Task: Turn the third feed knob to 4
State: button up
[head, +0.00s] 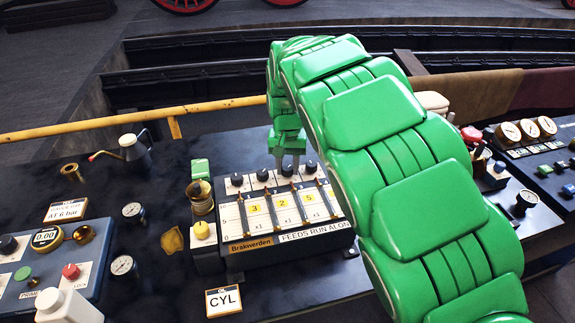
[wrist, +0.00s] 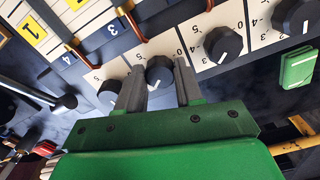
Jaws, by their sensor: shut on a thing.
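The feed box (head: 291,247) has a row of black knobs along its back edge, above sight glasses with numbered yellow tags. The third feed knob (head: 287,170), counted from the left, also shows in the wrist view (wrist: 159,73). My gripper (head: 289,160) comes down from above, its grey fingers on either side of this knob. In the wrist view my gripper (wrist: 160,80) is shut on the knob. A white pointer mark shows on the knob, but the number it points to is unclear. The neighbouring second knob (wrist: 223,44) and fourth knob (wrist: 110,93) stand free.
A brass cup (head: 201,197) and a green block (head: 200,168) stand left of the box. An oil can (head: 132,148), gauges (head: 122,265) and a CYL card (head: 223,300) are farther left and in front. A yellow rail (head: 100,127) runs behind.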

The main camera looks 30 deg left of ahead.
aim_at(287, 168)
jog(key=m, duration=0.3)
jog(key=shift+m, duration=2.4)
jog(key=o, duration=1)
jog(key=shift+o, duration=0.2)
notch_tip(287, 168, up, 8)
jog(key=shift+a+f, duration=0.1)
